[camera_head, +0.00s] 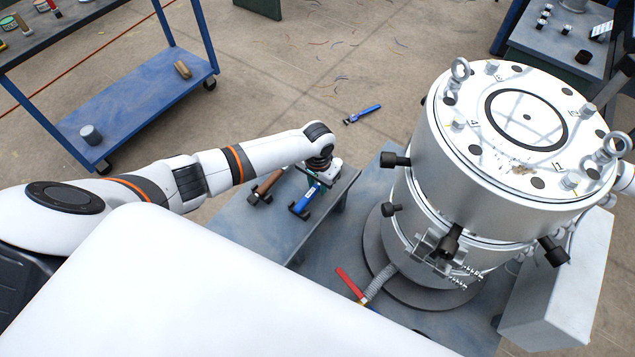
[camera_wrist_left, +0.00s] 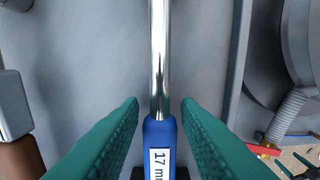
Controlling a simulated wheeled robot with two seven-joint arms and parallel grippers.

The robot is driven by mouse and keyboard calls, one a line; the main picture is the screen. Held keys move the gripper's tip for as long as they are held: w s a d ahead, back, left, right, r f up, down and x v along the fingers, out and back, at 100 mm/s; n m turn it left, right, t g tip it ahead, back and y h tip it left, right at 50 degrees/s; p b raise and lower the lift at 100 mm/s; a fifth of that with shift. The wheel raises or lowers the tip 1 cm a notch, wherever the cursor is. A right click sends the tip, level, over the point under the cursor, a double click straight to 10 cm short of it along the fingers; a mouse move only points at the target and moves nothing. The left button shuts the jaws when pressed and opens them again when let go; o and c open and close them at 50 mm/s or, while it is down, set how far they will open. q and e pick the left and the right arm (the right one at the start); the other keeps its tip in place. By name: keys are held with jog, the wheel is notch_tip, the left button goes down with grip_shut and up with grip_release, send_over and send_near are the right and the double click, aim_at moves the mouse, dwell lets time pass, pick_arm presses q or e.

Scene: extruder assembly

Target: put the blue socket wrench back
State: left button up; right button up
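The blue socket wrench (camera_head: 304,202) lies on dark rests on the low grey bench. In the left wrist view its blue handle (camera_wrist_left: 159,140) has a white label reading "17 m", partly cut off, and a shiny metal shaft. My left gripper (camera_head: 322,177) is low over the bench at the wrench's far end. In the left wrist view its green fingers (camera_wrist_left: 160,108) stand on either side of the handle with small gaps, so it is open.
A brown-handled tool (camera_head: 265,187) lies left of the wrench. A large white cylindrical machine (camera_head: 410,180) stands to the right. A red-handled part (camera_head: 350,284) is by its base. Another blue tool (camera_head: 362,114) lies on the floor. A blue cart (camera_head: 140,98) stands upper left.

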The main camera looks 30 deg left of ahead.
pick_arm(q)
jog(key=shift+o, duration=1.4)
notch_tip(320, 180, up, 12)
